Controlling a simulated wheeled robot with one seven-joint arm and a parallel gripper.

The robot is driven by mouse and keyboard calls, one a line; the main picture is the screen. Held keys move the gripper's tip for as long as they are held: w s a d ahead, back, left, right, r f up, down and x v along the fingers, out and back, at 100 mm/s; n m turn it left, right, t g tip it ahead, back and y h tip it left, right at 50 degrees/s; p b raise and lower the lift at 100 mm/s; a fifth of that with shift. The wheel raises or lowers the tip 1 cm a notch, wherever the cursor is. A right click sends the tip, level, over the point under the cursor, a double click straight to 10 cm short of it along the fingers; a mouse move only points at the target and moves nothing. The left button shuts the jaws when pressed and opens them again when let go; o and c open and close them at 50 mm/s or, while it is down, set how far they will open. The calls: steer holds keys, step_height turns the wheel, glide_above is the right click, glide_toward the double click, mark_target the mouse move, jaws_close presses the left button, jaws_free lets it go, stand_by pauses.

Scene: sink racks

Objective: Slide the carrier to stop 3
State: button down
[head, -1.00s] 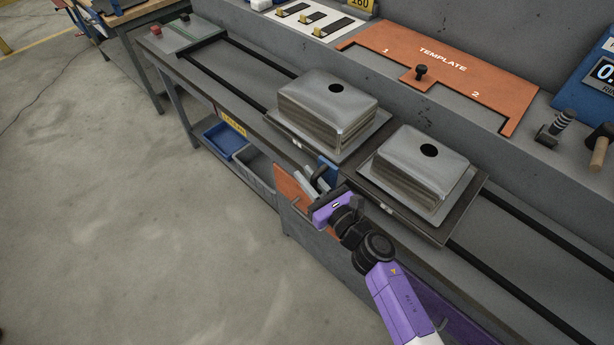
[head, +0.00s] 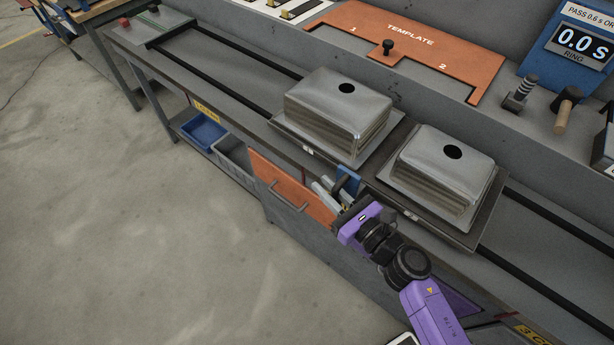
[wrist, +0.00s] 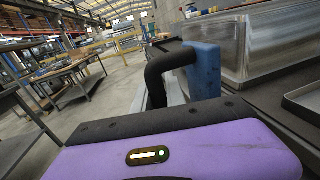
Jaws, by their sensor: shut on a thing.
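The carrier (head: 440,226) is a dark frame on two black rails, with two flat trays side by side. A stack of upturned metal sinks (head: 338,105) is on its left half, another stack (head: 440,168) on its right half. A blue bracket (head: 349,178) with a black handle stands at the middle of its front edge. My gripper (head: 340,194) is shut on the handle, from the front.
Bare rails (head: 530,228) continue right of the carrier. A yellow label starting with 3 (head: 535,337) is on the bench front at lower right; another yellow label (head: 207,103) is at left. The orange template (head: 410,38) and a blue ring timer reading 0.0 s (head: 580,40) are behind.

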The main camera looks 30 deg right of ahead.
steer(key=s+d+b, duration=0.4)
steer(key=s, duration=0.7)
steer(key=s+d+b, duration=0.5)
steer(key=s, duration=0.7)
steer(key=shift+d, duration=0.3)
steer(key=c, duration=1.4)
jaws_free()
steer(key=shift+o, duration=0.2)
steer(key=s+d+b, duration=0.1)
steer(key=s, duration=0.6)
steer(key=shift+s+d+b, duration=0.25)
steer(key=shift+s+b, duration=0.15)
